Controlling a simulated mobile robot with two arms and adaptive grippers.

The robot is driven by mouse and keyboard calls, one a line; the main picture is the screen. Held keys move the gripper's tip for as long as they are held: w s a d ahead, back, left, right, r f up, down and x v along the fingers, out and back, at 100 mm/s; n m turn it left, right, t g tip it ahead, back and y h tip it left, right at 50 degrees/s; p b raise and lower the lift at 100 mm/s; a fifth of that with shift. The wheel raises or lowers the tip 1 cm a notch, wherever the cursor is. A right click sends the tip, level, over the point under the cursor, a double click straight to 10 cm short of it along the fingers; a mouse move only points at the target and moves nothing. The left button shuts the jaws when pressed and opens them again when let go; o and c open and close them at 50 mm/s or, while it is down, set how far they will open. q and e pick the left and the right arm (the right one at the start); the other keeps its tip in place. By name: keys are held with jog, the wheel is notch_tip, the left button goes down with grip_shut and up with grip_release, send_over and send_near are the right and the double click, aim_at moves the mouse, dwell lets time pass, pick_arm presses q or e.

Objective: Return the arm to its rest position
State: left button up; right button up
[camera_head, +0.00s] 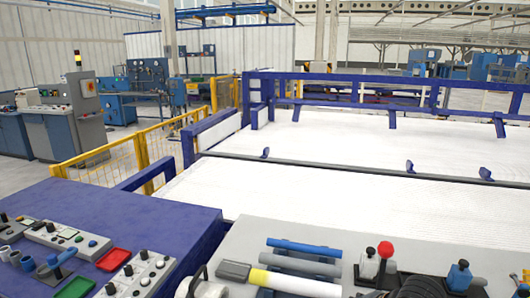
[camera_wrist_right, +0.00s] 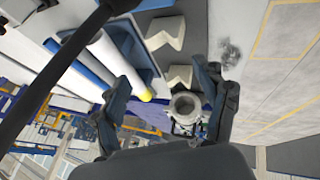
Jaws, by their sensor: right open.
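My right gripper (camera_wrist_right: 170,100) shows in the right wrist view with its two dark fingers spread apart and nothing held between them. A grey ring-shaped open-ended part (camera_wrist_right: 185,106) shows between the fingers, beyond them. White pipes (camera_wrist_right: 112,68) and a blue pipe (camera_wrist_right: 74,64) lie to the left of the fingers; a yellow tip (camera_wrist_right: 145,96) is near the left finger. In the head view a blue pipe (camera_head: 304,247), a grey pipe (camera_head: 301,265) and a white pipe with a yellow band (camera_head: 295,284) lie side by side at the bottom. No left gripper can be made out.
A blue-topped table (camera_head: 150,217) with control panels and small trays is at left in the head view. A red-knobbed control (camera_head: 385,250) is right of the pipes. A large white bed (camera_head: 330,193) with blue rails lies beyond. Pale angled holders (camera_wrist_right: 165,32) show in the wrist view.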

jog(key=s+a+f+m, duration=0.5)
jog(key=s+a+f, duration=0.15)
jog(key=s, duration=0.35)
jog(key=s+d+f+m+g+h, duration=0.1)
jog(key=s+d+f+m+h, duration=0.2)
jog(key=s, duration=0.4)
jog(key=s+d+f+m+g, duration=0.1)
jog(key=s+d+f+m, duration=0.1)
jog(key=s+d+m, duration=0.4)
jog(key=s+a+f+g, duration=0.1)
jog(key=s+f, duration=0.2)
jog(key=f, duration=2.3)
jog(key=s+d+f+n+g, duration=0.1)
jog(key=s+d+f, duration=0.1)
jog(key=s+f, duration=1.4)
jog(key=shift+s+d+f, duration=0.2)
jog(key=shift+s+d, duration=0.2)
